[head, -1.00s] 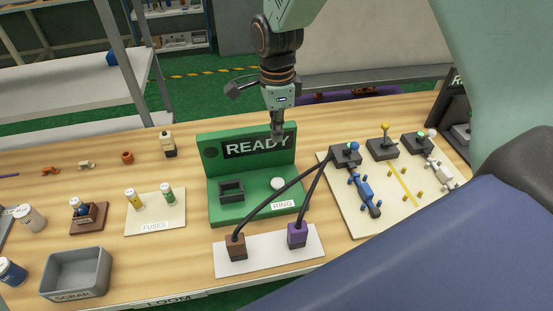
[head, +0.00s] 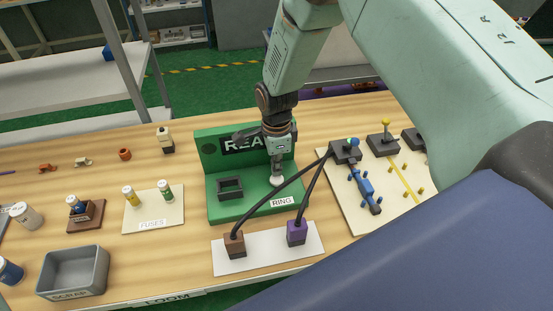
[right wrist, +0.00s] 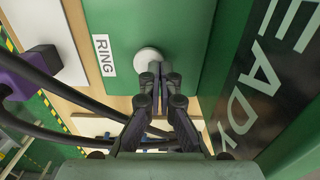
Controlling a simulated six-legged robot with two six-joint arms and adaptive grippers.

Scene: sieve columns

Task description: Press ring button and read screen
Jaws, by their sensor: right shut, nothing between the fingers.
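The green tester (head: 226,208) stands on the bench with a flat base and an upright back panel. Its white round ring button (head: 277,182) is beside the RING label (head: 283,201); the button also shows in the right wrist view (right wrist: 149,58). The dark screen (head: 232,145) shows "REA" in white, the rest hidden behind my arm; the right wrist view shows "EADY" on the screen (right wrist: 262,88). My right gripper (head: 278,175) is shut and empty, pointing down with its tips at the button. I cannot tell whether they touch it. My left gripper is not in view.
Two dark cables arch from brown (head: 234,245) and purple (head: 297,233) plugs toward a black block (head: 346,152), close to my right gripper. A fuse mat (head: 150,222) and grey scrap bin (head: 73,271) stand left. An empty black socket (head: 230,188) sits on the tester's base.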

